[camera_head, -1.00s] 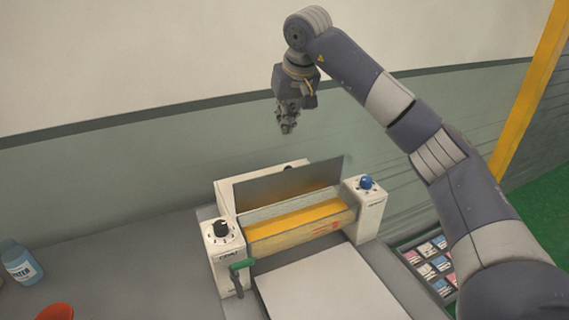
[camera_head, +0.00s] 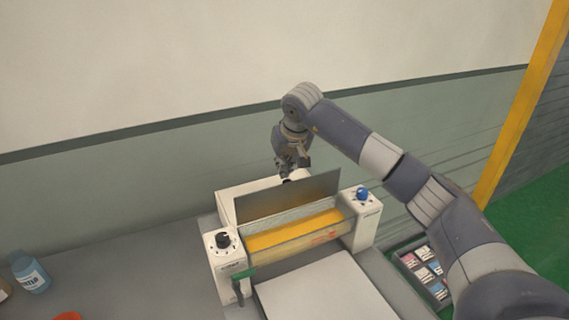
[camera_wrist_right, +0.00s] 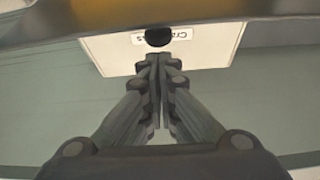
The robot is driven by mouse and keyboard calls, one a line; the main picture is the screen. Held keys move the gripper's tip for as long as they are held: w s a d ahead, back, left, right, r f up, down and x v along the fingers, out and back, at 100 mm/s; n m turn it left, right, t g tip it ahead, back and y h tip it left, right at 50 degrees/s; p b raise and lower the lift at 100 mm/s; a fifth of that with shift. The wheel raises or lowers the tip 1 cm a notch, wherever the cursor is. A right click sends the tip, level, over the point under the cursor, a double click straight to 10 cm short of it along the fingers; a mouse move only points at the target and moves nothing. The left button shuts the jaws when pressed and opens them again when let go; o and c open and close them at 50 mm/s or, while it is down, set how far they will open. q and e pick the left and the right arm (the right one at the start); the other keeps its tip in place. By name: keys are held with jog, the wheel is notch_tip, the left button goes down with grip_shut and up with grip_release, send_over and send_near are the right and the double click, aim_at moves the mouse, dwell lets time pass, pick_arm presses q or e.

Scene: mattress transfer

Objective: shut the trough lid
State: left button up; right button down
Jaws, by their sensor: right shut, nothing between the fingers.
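The trough lid (camera_head: 290,196) is a thin grey metal plate standing upright, raised along the back of the trough (camera_head: 297,232). The trough is a clear-walled channel with a yellow interior, between two white end blocks. My right gripper (camera_head: 290,175) is shut and empty, pointing down behind the lid's upper edge; I cannot tell if it touches the lid. In the right wrist view the closed fingertips (camera_wrist_right: 158,58) lie just below a black knob on the white housing (camera_wrist_right: 205,48). My left gripper is not in view.
A white flat bed (camera_head: 325,290) lies in front. A bottle (camera_head: 30,274) and an orange-red object (camera_head: 67,317) are at left, a compartment tray (camera_head: 422,268) at right.

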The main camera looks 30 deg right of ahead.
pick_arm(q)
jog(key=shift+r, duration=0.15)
pick_arm(e)
jog(key=shift+s+f, duration=0.15)
jog(key=shift+s, duration=0.1)
